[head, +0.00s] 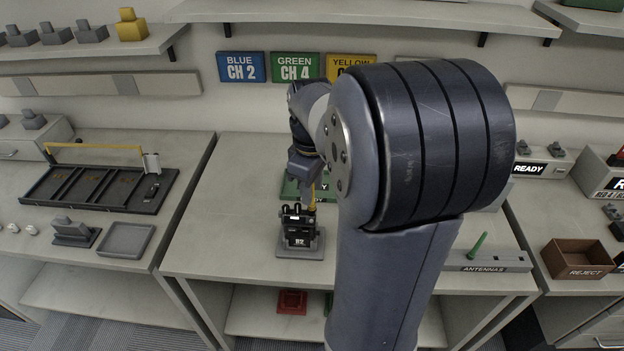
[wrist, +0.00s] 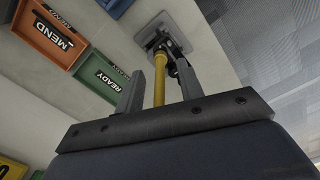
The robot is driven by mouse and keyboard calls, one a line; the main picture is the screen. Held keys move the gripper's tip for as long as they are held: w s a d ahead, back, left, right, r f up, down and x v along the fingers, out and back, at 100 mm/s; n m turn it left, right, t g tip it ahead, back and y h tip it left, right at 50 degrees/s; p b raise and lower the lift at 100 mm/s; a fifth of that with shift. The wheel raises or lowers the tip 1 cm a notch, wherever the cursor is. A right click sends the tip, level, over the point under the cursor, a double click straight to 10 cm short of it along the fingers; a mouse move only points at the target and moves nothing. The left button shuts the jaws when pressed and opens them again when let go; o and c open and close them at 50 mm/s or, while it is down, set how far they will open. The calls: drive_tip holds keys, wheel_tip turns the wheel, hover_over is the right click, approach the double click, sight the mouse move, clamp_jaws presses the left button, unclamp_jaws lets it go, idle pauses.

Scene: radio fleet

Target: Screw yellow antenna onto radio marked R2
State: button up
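The dark radio marked R2 (head: 298,230) stands in a grey holder (head: 288,252) near the middle table's front. In the wrist view the radio (wrist: 172,47) is beyond the fingertips, partly hidden. The yellow antenna (head: 312,197) stands at the radio's top right. In the wrist view the yellow antenna (wrist: 159,86) runs between my fingers, its far end at the radio; whether it is fully seated I cannot tell. My gripper (head: 309,186) is above the radio. In the wrist view my gripper (wrist: 160,78) has fingers apart, with a gap on each side of the antenna.
A green READY tray (wrist: 102,80) and an orange MEND tray (wrist: 48,40) lie beside the radio. An antenna rack (head: 500,263) with a green antenna (head: 478,244) is right of my arm. A brown REJECT bin (head: 570,258) stands farther right. My arm hides much of the table.

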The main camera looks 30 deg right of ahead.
drive_tip(key=shift+c, duration=0.3)
clamp_jaws()
